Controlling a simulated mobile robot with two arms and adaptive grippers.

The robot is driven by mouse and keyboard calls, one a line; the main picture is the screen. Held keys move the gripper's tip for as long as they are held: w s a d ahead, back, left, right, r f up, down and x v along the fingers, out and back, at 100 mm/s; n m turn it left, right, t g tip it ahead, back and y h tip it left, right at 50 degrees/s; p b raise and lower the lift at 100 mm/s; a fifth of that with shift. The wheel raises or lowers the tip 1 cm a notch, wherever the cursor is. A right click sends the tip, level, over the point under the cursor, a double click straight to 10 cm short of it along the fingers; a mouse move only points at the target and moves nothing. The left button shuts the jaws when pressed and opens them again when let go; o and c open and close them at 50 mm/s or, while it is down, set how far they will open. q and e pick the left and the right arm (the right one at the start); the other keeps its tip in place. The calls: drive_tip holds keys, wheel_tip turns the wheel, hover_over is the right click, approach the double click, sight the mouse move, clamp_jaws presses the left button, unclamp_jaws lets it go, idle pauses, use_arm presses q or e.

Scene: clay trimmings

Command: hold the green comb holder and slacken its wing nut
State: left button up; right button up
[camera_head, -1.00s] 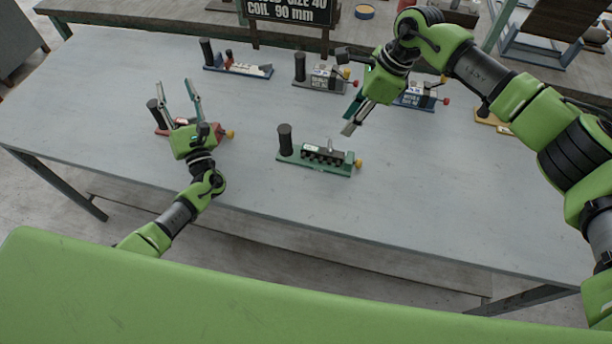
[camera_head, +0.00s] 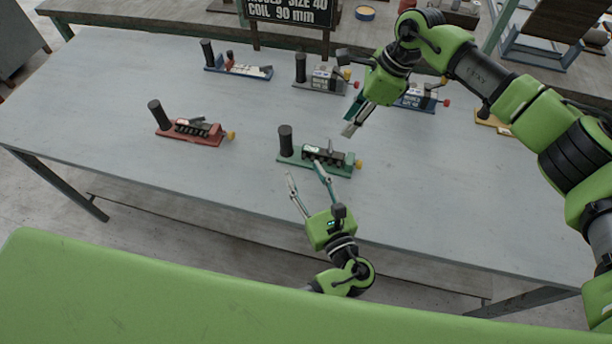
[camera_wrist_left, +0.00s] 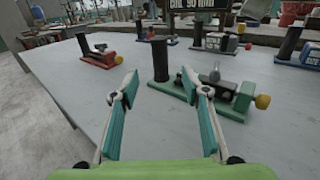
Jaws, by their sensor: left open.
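The green comb holder (camera_head: 340,169) lies on the grey table near its front edge, with a black upright post at its left end and a yellow knob at its right end. A small grey upright piece, perhaps the wing nut (camera_head: 330,146), stands on its top. My left gripper (camera_head: 306,177) is open and empty in front of the holder, its right finger overlapping the holder in the head view. In the left wrist view the holder (camera_wrist_left: 225,105) shows ahead, partly behind the right finger. My right gripper (camera_head: 350,124) is above and behind the holder, its fingers close together; nothing visible is in them.
A red holder (camera_head: 195,138) stands to the left. A blue holder (camera_head: 240,70), a grey holder (camera_head: 320,85) and another blue holder (camera_head: 418,100) stand further back. A black sign (camera_head: 290,10) stands behind. The table's right front is clear.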

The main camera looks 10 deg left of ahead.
sight(288, 142)
use_arm(q)
drive_tip(key=x, duration=1.3)
drive_tip(key=shift+w+a, duration=0.15)
clamp_jaws()
use_arm(e)
drive_tip(key=shift+c, duration=0.7)
drive_tip(key=shift+a, duration=0.1)
